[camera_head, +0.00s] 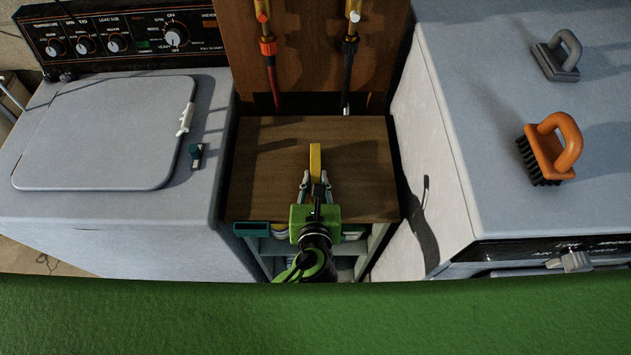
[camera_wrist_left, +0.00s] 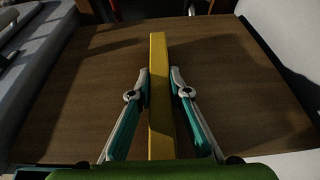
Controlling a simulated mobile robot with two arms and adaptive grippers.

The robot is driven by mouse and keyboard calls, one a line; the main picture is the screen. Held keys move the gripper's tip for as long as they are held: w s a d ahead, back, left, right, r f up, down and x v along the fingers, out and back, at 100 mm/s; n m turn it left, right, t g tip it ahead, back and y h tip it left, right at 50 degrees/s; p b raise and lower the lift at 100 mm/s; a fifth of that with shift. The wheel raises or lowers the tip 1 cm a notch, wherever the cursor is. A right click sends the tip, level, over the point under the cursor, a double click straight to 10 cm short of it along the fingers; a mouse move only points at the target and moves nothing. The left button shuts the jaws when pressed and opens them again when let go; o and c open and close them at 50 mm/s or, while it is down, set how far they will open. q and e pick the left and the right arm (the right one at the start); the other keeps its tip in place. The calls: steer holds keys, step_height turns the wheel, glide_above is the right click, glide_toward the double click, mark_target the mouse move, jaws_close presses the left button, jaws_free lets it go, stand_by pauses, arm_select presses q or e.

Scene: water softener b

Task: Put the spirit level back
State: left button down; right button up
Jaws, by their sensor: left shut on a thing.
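The spirit level is a yellow bar (camera_head: 315,160), seen end-on over the wooden shelf top (camera_head: 270,150) between the two machines. It also shows in the left wrist view (camera_wrist_left: 159,75), running straight away from me between the fingers. My left gripper (camera_head: 315,180) is shut on the spirit level, with a finger on each side of it; it also shows in the left wrist view (camera_wrist_left: 159,82). Whether the bar touches the wood is hard to tell. My right gripper is in neither view.
A washing machine (camera_head: 60,220) stands left, with a small teal item (camera_head: 196,155) on it. A grey machine (camera_head: 480,130) at right carries an orange brush (camera_head: 551,148) and a grey brush (camera_head: 558,55). Pipes with taps (camera_head: 268,50) hang behind. The wood around the bar is clear.

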arm_select(q)
steer(key=shift+f, duration=0.1)
steer(key=c, duration=1.9)
jaws_free()
steer(key=shift+s+r, duration=0.1)
steer(key=shift+r, duration=0.1)
steer(key=b+v, duration=0.1)
steer(key=v, duration=1)
steer(key=shift+s+r+b, duration=0.2)
steer(key=shift+s+b, duration=0.1)
steer(key=shift+s, duration=0.05)
